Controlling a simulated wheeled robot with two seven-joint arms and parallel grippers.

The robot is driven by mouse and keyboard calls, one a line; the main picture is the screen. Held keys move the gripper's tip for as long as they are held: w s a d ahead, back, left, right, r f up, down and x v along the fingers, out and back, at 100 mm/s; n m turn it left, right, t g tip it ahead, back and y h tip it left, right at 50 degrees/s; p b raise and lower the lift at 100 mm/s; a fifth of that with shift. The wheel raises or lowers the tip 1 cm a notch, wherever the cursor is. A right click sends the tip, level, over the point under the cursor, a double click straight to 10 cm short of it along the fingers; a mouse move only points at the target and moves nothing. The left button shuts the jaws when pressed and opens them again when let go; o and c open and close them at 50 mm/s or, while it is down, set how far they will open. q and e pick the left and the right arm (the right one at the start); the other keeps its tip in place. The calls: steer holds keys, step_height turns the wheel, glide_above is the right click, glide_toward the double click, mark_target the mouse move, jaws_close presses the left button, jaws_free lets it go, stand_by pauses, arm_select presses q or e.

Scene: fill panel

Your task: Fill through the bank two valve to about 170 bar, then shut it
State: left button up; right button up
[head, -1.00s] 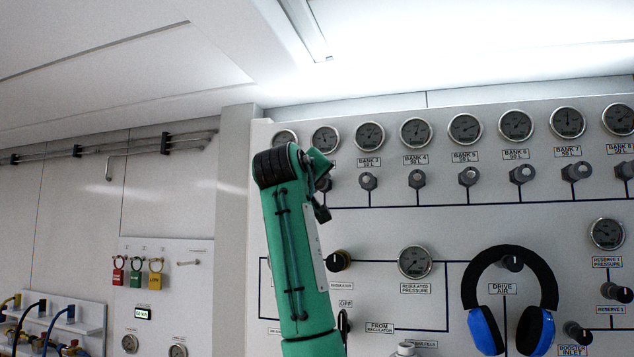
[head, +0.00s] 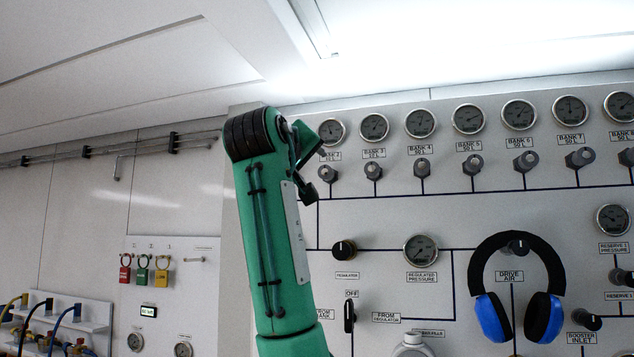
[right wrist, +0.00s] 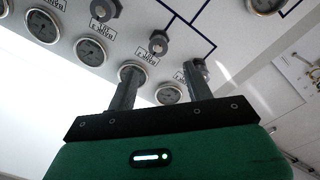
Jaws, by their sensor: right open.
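The bank two gauge (head: 331,131) is at the left end of the visible gauge row in the head view, its reading too small to make out. The grey bank two valve knob (head: 327,172) is below its label, close beside my right gripper (head: 312,165), which partly crowds it. In the right wrist view my right gripper (right wrist: 160,75) is open and empty, its two dark fingers pointing at the panel. One knob (right wrist: 197,70) shows by the right fingertip and another knob (right wrist: 158,42) lies beyond the gap. My left gripper is out of view.
Blue and black headphones (head: 517,290) hang on the panel around the drive air knob. A regulator knob (head: 344,248) and regulated pressure gauge (head: 421,250) sit below the valve row. Coloured padlocks (head: 144,272) hang at left. Other bank knobs stand close together.

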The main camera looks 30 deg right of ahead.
steer(key=b+v, duration=0.1)
steer(key=v, duration=0.3)
stand_by(1.6)
